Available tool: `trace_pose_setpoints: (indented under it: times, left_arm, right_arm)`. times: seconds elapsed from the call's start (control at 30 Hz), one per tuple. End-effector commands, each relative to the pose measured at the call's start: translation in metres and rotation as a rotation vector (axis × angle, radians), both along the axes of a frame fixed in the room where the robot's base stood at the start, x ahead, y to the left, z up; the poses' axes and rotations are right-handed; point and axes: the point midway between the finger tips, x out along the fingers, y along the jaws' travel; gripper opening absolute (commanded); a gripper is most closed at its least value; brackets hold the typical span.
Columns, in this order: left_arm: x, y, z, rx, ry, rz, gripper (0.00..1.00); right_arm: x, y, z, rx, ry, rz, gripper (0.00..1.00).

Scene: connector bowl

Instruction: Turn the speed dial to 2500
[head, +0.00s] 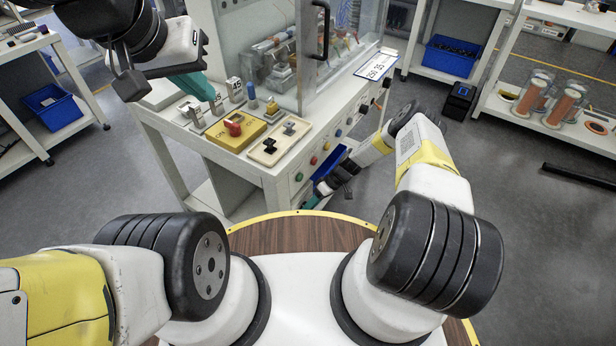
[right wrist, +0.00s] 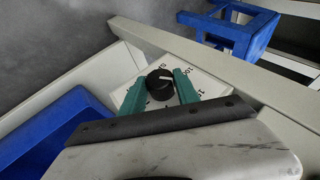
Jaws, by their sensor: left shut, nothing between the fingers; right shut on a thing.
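The dial (right wrist: 160,88) is a black round knob with a white pointer mark, on a white plate (right wrist: 208,84) with printed numbers around it. In the right wrist view its pointer aims to the upper right; the numbers are partly hidden and too small to read surely. My right gripper (right wrist: 160,76) is shut on the dial, with a teal finger on each side of it. In the head view the right gripper (head: 314,197) is low at the cabinet's front, and the dial is hidden there. My left gripper (head: 194,87) is shut and empty above the cabinet top's left end.
The cabinet (head: 262,174) carries a yellow box with a red knob (head: 235,128), a beige plate with black switches (head: 280,142) and a glass enclosure (head: 345,50). Coloured buttons line its front. A blue bin (right wrist: 50,132) sits left of the dial plate.

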Motion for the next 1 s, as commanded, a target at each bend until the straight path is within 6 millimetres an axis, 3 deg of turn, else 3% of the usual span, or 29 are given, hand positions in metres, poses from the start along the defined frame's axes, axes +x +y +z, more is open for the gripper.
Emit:
trace_pose_setpoints:
  times: [0.4, 0.93, 0.97, 1.0]
  left_arm:
    - [0.0000, 0.0000, 0.0000, 0.000, 0.000, 0.000, 0.00]
    - [0.0000, 0.0000, 0.0000, 0.000, 0.000, 0.000, 0.00]
    - [0.0000, 0.0000, 0.0000, 0.000, 0.000, 0.000, 0.00]
    - [0.0000, 0.0000, 0.0000, 0.000, 0.000, 0.000, 0.00]
  right_arm:
    - [0.0031, -0.0018, -0.0019, 0.097, 0.133, -0.003, 0.00]
    - [0.0033, -0.0020, -0.0018, 0.108, 0.150, -0.003, 0.00]
    - [0.0033, -0.0020, -0.0018, 0.108, 0.150, -0.003, 0.43]
    - [0.0032, -0.0020, -0.0018, 0.108, 0.150, -0.003, 0.51]
